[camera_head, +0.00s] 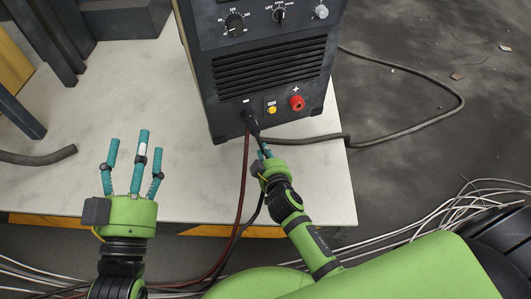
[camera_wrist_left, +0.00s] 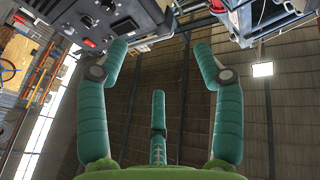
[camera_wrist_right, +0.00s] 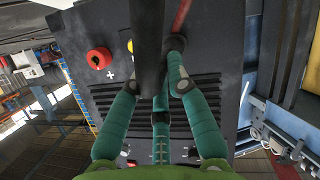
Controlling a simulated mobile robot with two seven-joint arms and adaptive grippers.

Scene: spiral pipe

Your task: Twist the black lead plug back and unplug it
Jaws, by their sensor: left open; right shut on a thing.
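The black lead plug (camera_head: 252,124) sits at the minus socket on the lower front of the dark welding machine (camera_head: 265,70). My right gripper (camera_head: 264,150) is shut on the plug's lead end, just in front of the machine. In the right wrist view the black plug and lead (camera_wrist_right: 148,50) run up the middle between the teal fingers (camera_wrist_right: 160,105). How far the plug is seated cannot be seen. My left gripper (camera_head: 132,165) is open and empty above the white table, left of the machine; its spread fingers fill the left wrist view (camera_wrist_left: 158,90).
A red socket (camera_head: 297,103) marked plus and a yellow button (camera_head: 271,110) are beside the plug. A dark red cable (camera_head: 243,185) hangs over the front edge of the white table (camera_head: 60,185). A thick cable (camera_head: 420,130) lies on the right. Dark metal bars stand at left.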

